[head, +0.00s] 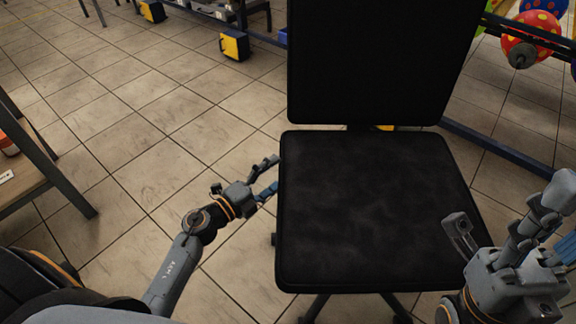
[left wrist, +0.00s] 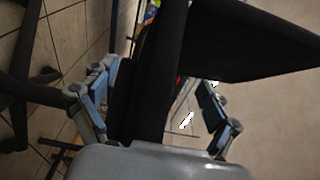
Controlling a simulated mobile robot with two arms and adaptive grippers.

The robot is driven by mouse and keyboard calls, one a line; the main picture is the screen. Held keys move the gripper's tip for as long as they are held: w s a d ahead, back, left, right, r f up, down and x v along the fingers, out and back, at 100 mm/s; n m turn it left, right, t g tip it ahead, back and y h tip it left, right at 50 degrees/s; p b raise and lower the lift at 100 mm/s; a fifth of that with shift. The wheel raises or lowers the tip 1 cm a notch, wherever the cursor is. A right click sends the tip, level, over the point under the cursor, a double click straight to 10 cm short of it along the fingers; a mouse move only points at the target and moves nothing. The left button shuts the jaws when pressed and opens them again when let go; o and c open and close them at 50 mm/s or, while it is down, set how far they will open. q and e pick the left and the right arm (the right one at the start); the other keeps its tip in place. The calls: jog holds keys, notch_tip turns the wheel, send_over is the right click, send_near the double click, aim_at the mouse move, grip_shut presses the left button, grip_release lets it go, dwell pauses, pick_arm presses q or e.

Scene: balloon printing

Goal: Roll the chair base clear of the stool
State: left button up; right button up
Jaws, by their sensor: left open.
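The black chair seat (head: 380,205) and its tall backrest (head: 375,60) stand in front of me. Dark legs of the chair base (head: 316,306) show below the seat's front edge; most of the base is hidden under the seat. It also shows at the left of the left wrist view (left wrist: 22,88). My left gripper (head: 270,178) is open at the seat's left edge. In the left wrist view its fingers (left wrist: 155,104) stand either side of the dark seat edge; contact is unclear. My right gripper (head: 500,222) has its fingers spread near the seat's right front corner. I cannot identify a stool.
A wooden-topped piece with dark metal legs (head: 72,188) stands at the left. A dark blue rail (head: 500,150) runs behind the chair, with spotted balls (head: 533,32) at the upper right. A yellow and black box (head: 234,46) is on the floor behind. Tiled floor left of the chair is clear.

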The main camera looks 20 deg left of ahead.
pick_arm(q)
jog(key=b+x, duration=0.1)
jog(key=x, duration=0.4)
jog(key=shift+w+d, duration=0.1)
jog(key=shift+w, duration=0.2)
grip_shut()
